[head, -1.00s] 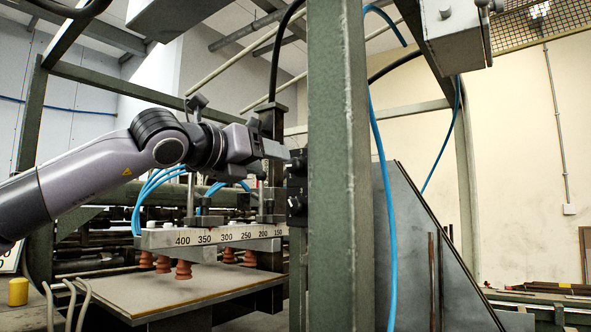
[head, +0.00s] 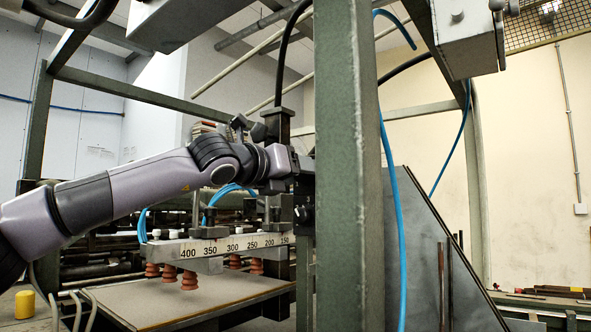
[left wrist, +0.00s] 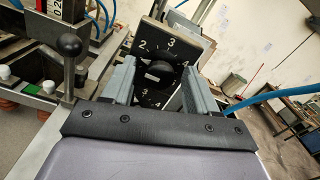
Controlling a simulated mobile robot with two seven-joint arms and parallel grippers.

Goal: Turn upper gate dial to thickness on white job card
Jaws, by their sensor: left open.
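In the left wrist view, the upper dial's dark plate (left wrist: 160,34) carries white numbers 2, 3 and 4. Its round dark knob (left wrist: 160,70) lies between the fingers of my left gripper (left wrist: 159,66), which is open; I cannot tell whether they touch the knob. A second numbered plate (left wrist: 151,98) shows below, partly hidden by my gripper. I cannot make out the white job card. My right gripper is not in view.
The thick green post (head: 348,160) stands just right of my left gripper. A numbered scale bar (head: 215,245) with orange suction cups hangs below my arm, over a board stack (head: 190,298). A black ball-ended lever (left wrist: 69,46) stands left of my gripper. Blue hoses hang nearby.

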